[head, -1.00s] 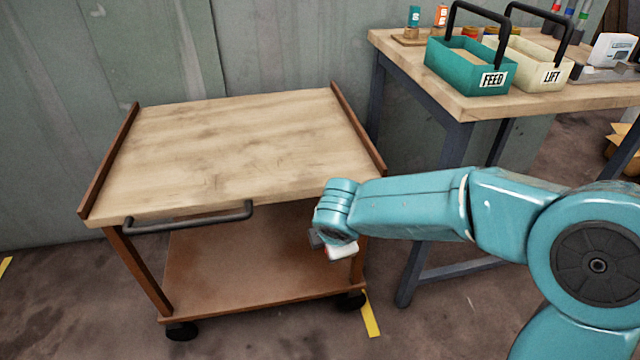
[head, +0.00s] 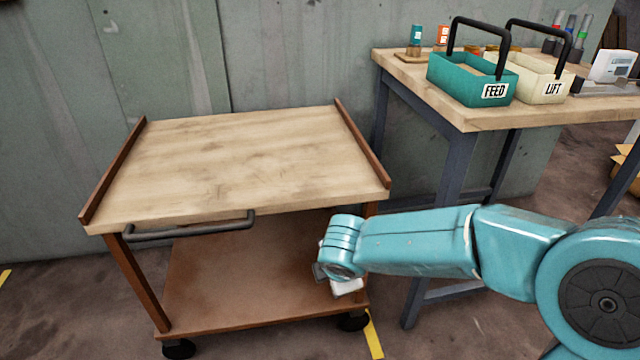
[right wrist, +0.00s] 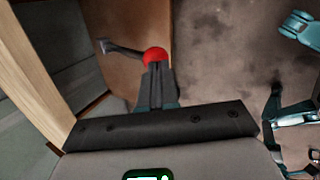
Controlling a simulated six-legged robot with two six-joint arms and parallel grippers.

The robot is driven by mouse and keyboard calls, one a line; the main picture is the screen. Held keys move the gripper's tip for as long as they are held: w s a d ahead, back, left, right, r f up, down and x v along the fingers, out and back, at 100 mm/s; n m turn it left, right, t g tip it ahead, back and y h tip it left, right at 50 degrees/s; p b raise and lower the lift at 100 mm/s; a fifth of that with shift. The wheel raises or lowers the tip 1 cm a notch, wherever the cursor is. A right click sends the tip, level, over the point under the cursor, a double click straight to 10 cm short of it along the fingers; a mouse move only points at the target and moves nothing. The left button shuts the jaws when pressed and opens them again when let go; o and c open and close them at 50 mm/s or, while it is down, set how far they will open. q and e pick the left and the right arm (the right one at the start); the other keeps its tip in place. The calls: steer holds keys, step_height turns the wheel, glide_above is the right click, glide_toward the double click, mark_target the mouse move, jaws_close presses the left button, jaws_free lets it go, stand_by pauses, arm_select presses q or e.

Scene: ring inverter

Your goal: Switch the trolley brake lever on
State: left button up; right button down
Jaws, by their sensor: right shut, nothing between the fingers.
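The trolley (head: 240,155) has a pale wooden top, brown side rails and a lower brown shelf. In the right wrist view the brake lever (right wrist: 154,55) shows as a red ball knob with a dark arm reaching left. The lever is not visible in the head view. My right gripper (head: 336,281) is low at the trolley's right front corner. In the right wrist view its fingers (right wrist: 157,76) are shut and empty, with their tips at the red knob, overlapping its lower part. I cannot tell whether they touch it. My left gripper is not in view.
A dark handle (head: 190,228) runs along the trolley's front edge. A workbench (head: 440,90) stands to the right, with a teal FEED box (head: 465,85) and a cream LIFT box (head: 538,85) on it. The trolley top is empty. Floor is open in front.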

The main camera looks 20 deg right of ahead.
arm_select(q)
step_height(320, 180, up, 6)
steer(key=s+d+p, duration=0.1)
steer(key=p, duration=0.5)
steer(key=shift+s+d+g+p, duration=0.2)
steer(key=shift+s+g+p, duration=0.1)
steer(key=shift+p, duration=0.05)
arm_select(e)
steer(key=s+a+f+v, duration=0.1)
steer(key=v, duration=1.1)
steer(key=shift+s, duration=0.4)
steer(key=s+a+f+m+g+y, duration=0.2)
steer(key=s+a+f+m, duration=0.3)
steer(key=f, duration=0.6)
steer(key=s+f+m+g+y, duration=0.1)
steer(key=s+f+m+y, duration=0.1)
steer(key=f+m, duration=0.65)
steer(key=s+a+f+m+g+y, duration=0.25)
steer(key=s+f+m, duration=0.2)
steer(key=f, duration=0.75)
arm_select(q)
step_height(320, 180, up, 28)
steer(key=p, duration=2.8)
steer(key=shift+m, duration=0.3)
arm_select(e)
step_height(320, 180, up, 27)
steer(key=shift+m+t, duration=0.3)
steer(key=shift+t, duration=0.15)
